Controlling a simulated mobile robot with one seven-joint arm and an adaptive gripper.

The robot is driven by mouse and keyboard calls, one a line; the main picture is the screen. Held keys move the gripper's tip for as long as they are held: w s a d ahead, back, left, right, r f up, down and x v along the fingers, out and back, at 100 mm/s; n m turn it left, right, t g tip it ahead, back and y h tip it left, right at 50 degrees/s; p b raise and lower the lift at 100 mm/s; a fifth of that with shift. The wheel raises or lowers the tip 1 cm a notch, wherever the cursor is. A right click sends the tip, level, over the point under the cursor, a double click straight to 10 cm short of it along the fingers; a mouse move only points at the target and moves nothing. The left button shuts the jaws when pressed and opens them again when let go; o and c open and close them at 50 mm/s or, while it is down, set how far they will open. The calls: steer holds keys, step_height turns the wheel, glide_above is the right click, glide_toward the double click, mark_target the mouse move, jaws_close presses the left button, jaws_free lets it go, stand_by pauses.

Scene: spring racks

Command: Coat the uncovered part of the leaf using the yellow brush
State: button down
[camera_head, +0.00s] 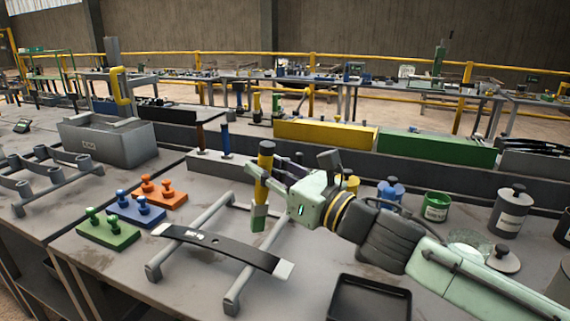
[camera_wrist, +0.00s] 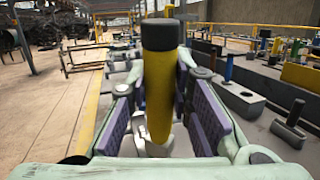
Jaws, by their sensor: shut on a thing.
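The dark, slightly curved leaf (camera_head: 222,248) lies across a grey two-bar rack (camera_head: 205,214) on the bench. Its body is black with a small white mark, and both ends are pale, the right end (camera_head: 284,269) and the left end. My gripper (camera_head: 280,172) is shut on the yellow brush (camera_head: 262,187), which has a black top and stands nearly upright, head down. The brush head (camera_head: 259,217) is partly green and appears behind the leaf, apart from it in the picture. The brush handle (camera_wrist: 159,90) fills the middle of the wrist view between purple finger pads; its head is hidden there.
A black tray (camera_head: 369,300) lies in front. Green, blue and orange peg blocks (camera_head: 138,206) sit left of the rack. Yellow and green long boxes stand behind.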

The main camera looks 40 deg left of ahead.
mark_target(267, 206)
steer(key=shift+a+f+b, duration=0.2)
steer(key=shift+f+b, duration=0.4)
steer(key=shift+f, duration=0.75)
steer(key=shift+a+f+b, duration=0.2)
steer(key=shift+f+b, duration=0.4)
steer(key=shift+f, duration=0.75)
steer(key=shift+a+f+b, duration=0.15)
steer(key=shift+f+b, duration=0.8)
steer(key=shift+b, duration=0.15)
